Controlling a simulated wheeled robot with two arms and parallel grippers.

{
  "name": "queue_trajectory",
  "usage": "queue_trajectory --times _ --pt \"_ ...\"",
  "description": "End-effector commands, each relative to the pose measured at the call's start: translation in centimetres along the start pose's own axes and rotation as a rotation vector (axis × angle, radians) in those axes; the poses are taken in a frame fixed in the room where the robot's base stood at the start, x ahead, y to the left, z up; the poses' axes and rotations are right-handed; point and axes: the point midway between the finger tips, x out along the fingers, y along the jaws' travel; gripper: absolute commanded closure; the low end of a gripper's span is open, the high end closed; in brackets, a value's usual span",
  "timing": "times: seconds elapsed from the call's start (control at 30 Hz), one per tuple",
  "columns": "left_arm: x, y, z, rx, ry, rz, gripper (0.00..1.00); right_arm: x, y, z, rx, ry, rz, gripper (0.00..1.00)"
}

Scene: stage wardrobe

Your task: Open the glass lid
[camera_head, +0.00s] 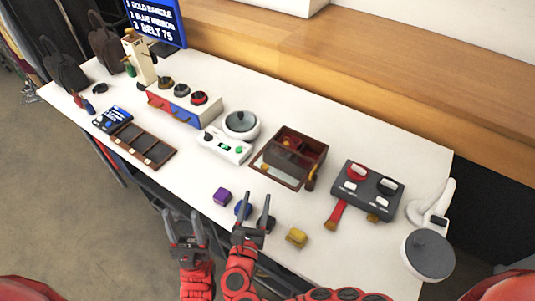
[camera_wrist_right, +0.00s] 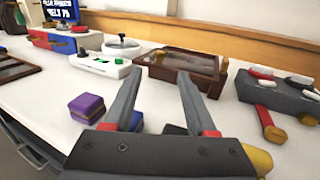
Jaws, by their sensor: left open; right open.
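A brown wooden case (camera_head: 312,147) with a clear glass lid (camera_head: 281,165) stands near the middle of the white table. Reddish contents show inside, and the lid appears down. The case (camera_wrist_right: 182,76) is also beyond my fingers in the right wrist view. A round white pot with a clear, knobbed cover (camera_head: 241,122) stands behind and left of the case. My right gripper (camera_head: 253,213) is open, in front of the case and apart from it, near a blue block (camera_head: 242,208). My left gripper (camera_head: 183,223) is open and empty at the table's front edge.
A purple block (camera_head: 222,196) and a yellow block (camera_head: 297,237) lie near the front edge.

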Motion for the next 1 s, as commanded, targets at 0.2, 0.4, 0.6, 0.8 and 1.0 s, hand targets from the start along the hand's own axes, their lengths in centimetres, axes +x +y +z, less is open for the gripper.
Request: queue_trajectory --times 0.2,0.4,0.6,0.8,1.0 --pt "1.4 -0.1 -0.2 0.0 0.0 0.0 0.5 5.3 -0.2 0.4 0.003 -0.001 -0.011 0.43" --pt "2.2 -0.1 -0.4 0.0 0.0 0.0 0.5 10.0 -0.2 0.4 0.004 0.0 -0.008 0.43" --pt "2.6 -0.1 -0.4 0.0 0.0 0.0 0.5 13.5 0.0 0.2 0.002 -0.001 -0.003 0.43" --pt "2.7 -0.1 -0.4 0.0 0.0 0.0 0.5 14.8 0.1 0.1 0.004 0.001 0.001 0.43" --pt "2.7 -0.1 -0.4 0.0 0.0 0.0 0.5 15.1 0.0 0.0 0.003 0.002 0.002 0.43"
